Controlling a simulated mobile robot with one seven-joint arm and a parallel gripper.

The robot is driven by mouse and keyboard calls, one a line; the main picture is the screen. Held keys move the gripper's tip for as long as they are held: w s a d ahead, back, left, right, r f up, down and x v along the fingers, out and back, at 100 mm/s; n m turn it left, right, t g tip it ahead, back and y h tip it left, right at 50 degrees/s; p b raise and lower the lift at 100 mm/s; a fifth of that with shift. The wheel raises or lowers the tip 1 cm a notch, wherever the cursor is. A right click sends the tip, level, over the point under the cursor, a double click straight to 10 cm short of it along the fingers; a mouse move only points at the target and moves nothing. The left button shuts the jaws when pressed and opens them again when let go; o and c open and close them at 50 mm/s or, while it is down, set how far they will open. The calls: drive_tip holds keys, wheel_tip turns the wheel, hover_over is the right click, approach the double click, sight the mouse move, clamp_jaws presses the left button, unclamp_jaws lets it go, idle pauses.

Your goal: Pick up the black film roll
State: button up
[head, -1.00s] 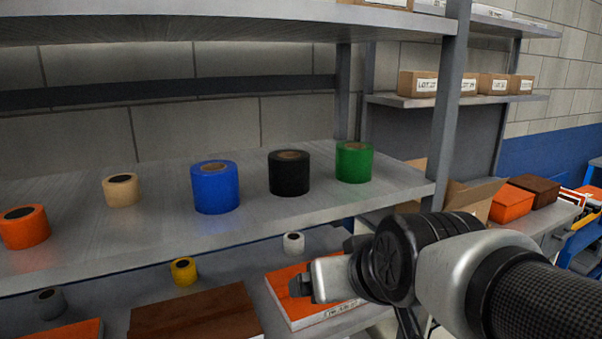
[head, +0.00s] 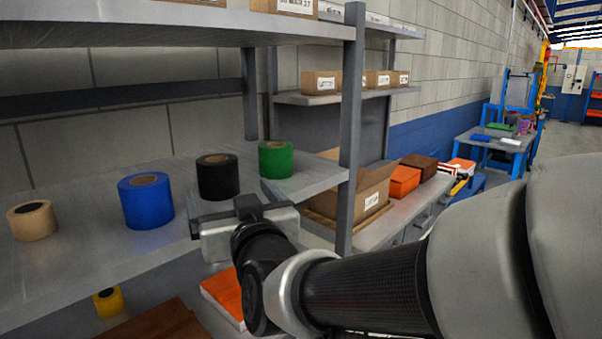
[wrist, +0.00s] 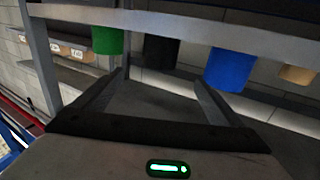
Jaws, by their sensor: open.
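The black film roll (head: 218,176) stands upright on the grey shelf (head: 85,245), between the blue roll (head: 146,203) and the green roll (head: 275,160). My gripper (head: 192,229) is at the shelf's front edge, just in front of the black roll and apart from it. In the wrist view, my gripper (wrist: 160,82) is open and empty, its two fingers spread. The black roll (wrist: 160,51) shows beyond and between the fingertips there, partly hidden by the shelf's edge. The green roll (wrist: 108,40) and the blue roll (wrist: 229,70) lie to either side of it.
A tan roll (head: 32,221) stands farther left on the shelf. A grey upright post (head: 349,130) rises at the shelf's right end. An upper shelf (head: 160,28) hangs above. A yellow roll (head: 108,301) and an orange box (head: 222,294) are below. An open cardboard box (head: 365,195) is right.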

sight(220, 173)
drive_tip(key=p+x, duration=0.1)
drive_tip(key=x, duration=1)
drive_tip(key=shift+w+a, duration=0.1)
drive_tip(key=shift+w, duration=0.05)
drive_tip(key=p+x, duration=0.1)
drive_tip(key=x, duration=0.4)
drive_tip(key=shift+w+f, duration=0.15)
drive_tip(key=shift+f, duration=0.05)
drive_tip(key=c, duration=1.3)
